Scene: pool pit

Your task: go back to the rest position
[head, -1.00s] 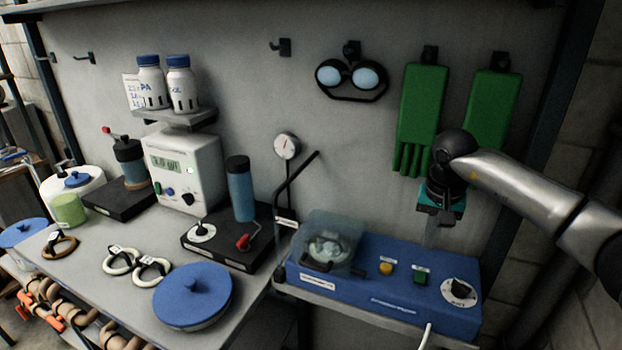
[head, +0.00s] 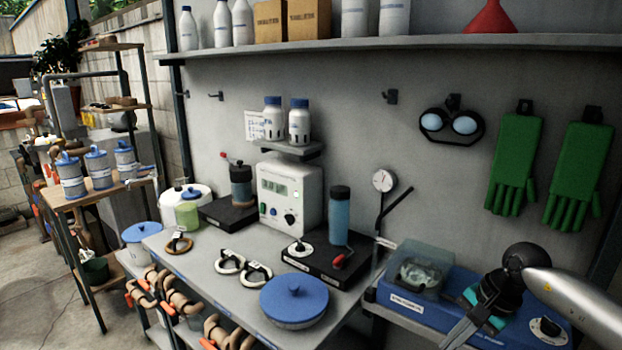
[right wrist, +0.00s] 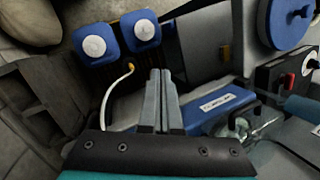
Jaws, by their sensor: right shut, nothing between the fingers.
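My right gripper (head: 462,328) is at the lower right of the head view, in front of the blue machine (head: 408,305) with the clear cover. In the right wrist view its two fingers (right wrist: 161,75) lie together, shut and empty. The blue machine also shows in the right wrist view (right wrist: 215,108), to the right of the fingers. My left gripper is not in view.
A grey bench (head: 205,268) holds a blue-lidded dish (head: 294,299), a white meter (head: 290,193) and black stirrer bases. Green gloves (head: 516,160) and goggles (head: 451,124) hang on the wall. A shelf (head: 400,43) with bottles runs above. Open floor (head: 45,290) lies at left.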

